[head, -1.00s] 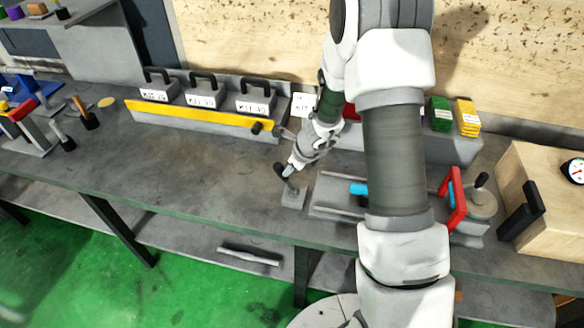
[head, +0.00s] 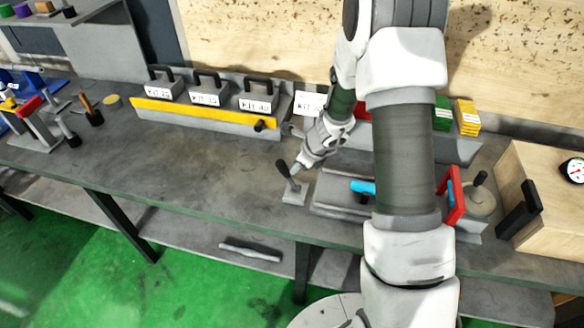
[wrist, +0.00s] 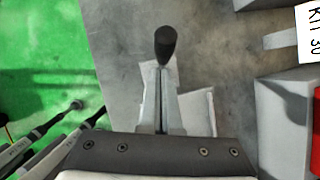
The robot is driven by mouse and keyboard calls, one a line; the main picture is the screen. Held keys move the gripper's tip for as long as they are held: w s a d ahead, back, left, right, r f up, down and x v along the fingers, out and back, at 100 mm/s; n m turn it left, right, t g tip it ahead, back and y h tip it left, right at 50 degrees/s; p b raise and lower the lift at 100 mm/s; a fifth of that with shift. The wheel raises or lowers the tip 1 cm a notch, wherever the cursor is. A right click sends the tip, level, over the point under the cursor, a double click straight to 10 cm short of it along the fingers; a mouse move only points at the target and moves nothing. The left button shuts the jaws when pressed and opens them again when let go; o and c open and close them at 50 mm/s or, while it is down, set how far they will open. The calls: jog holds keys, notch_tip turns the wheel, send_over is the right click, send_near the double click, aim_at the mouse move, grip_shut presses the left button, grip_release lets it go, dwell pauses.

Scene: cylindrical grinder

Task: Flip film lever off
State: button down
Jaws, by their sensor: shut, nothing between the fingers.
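The lever with a black knob (head: 283,168) stands on a small grey base (head: 294,197) near the bench's front edge. It leans to the left in the head view. My gripper (head: 298,169) is low at the lever's right side, with its fingertips close to the shaft. In the wrist view the knob (wrist: 166,44) shows just beyond the fingertips of my gripper (wrist: 161,72). The fingers are together with nothing held between them. They hide most of the shaft, so I cannot tell whether they touch it.
A fixture with a blue part (head: 362,187) lies right of the lever, and a red handle (head: 454,194) stands farther right. Kit boxes (head: 206,92) sit behind a yellow rail (head: 200,115).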

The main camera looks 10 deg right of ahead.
jog(key=p+v, duration=0.2)
jog(key=v, duration=0.9)
jog(key=shift+s+d, duration=0.15)
jog(key=s+a+r+n, duration=0.2)
jog(key=s+r+n, duration=0.2)
jog(key=r+n, duration=0.25)
jog(key=s+a+r+n, duration=0.3)
jog(key=s+r+n, duration=0.25)
jog(key=r, duration=0.25)
jog(key=s+d+r+n+h+b, duration=0.1)
jog(key=s+d+r+n, duration=0.1)
jog(key=s+n, duration=0.5)
jog(key=s+d+r+n+t+h+b, duration=0.1)
jog(key=s+d+r+n+h, duration=0.1)
jog(key=s+r+n, duration=0.2)
jog(key=s+n, duration=0.3)
jog(key=shift+s+d, duration=0.15)
